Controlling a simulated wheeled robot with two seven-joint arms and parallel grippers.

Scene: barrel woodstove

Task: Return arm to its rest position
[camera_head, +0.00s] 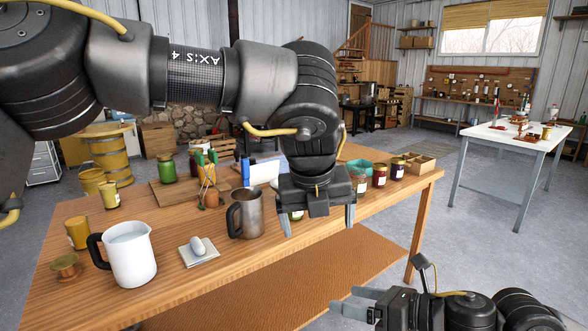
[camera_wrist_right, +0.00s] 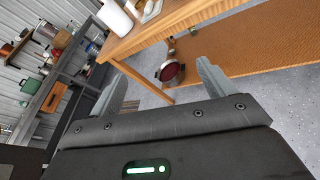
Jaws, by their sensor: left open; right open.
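My left gripper (camera_head: 318,222) hangs from the left arm, fingers down and apart, at the front edge of the wooden table (camera_head: 330,255). It is empty, just right of a metal mug (camera_head: 246,214). The left arm spans the upper left of the head view and hides part of the room behind. My right gripper (camera_head: 348,300) is low at the lower right of the head view, in front of the table and clear of it. In the right wrist view its two fingers (camera_wrist_right: 163,78) are spread with nothing between them.
A white-topped table (camera_head: 516,137) stands at right. Grey floor lies open between the tables.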

